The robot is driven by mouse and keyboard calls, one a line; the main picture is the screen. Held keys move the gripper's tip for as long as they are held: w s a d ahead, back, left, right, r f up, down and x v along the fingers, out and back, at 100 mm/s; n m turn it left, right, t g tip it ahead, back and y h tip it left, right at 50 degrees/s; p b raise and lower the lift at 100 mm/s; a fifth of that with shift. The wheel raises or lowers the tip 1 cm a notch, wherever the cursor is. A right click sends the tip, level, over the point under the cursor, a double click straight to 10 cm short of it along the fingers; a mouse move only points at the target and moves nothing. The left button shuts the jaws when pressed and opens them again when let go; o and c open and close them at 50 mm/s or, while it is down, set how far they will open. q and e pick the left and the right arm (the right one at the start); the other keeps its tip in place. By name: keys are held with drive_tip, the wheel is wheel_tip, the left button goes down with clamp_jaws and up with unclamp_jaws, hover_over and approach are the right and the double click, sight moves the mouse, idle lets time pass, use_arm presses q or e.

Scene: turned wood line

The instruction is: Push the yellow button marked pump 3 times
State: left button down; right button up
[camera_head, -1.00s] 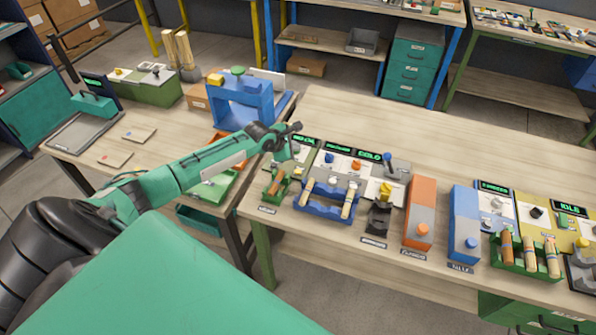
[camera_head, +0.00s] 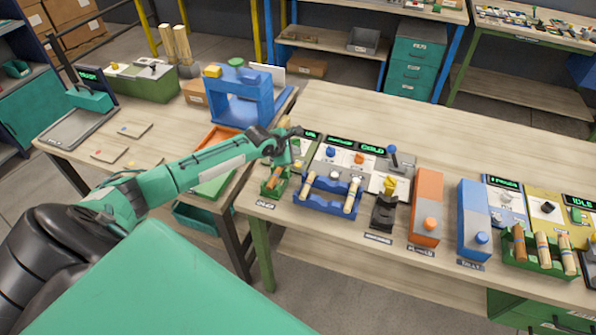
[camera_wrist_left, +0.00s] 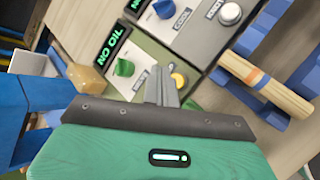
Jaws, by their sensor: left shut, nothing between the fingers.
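The yellow button (camera_wrist_left: 179,78) shows in the left wrist view on a grey-green panel (camera_wrist_left: 150,57), partly covered by my fingers. I cannot read its label. My left gripper (camera_wrist_left: 158,78) is shut and empty, with its fingertips just left of the button in that view. I cannot tell whether they touch it.
The panel also has a green knob (camera_wrist_left: 124,68) and a display (camera_wrist_left: 114,44) reading NO OIL. Close by are a green rack (camera_head: 273,183), a blue rack (camera_head: 324,200) with wooden pieces, and an orange box (camera_head: 427,199). The table behind the panels is clear.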

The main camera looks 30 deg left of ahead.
sight(295, 166)
use_arm(q)
drive_tip(key=shift+f, duration=1.5)
use_arm(e)
drive_tip(key=shift+a+f, duration=0.15)
drive_tip(key=shift+f, duration=0.45)
drive_tip(key=shift+d, duration=0.3)
drive_tip(key=shift+a, duration=0.25)
use_arm(q)
drive_tip(key=shift+f, duration=0.2)
use_arm(e)
drive_tip(key=shift+d+r, duration=0.1)
drive_tip(key=shift+r, duration=0.05)
use_arm(q)
drive_tip(key=shift+f, duration=0.2)
use_arm(e)
drive_tip(key=shift+d, duration=0.1)
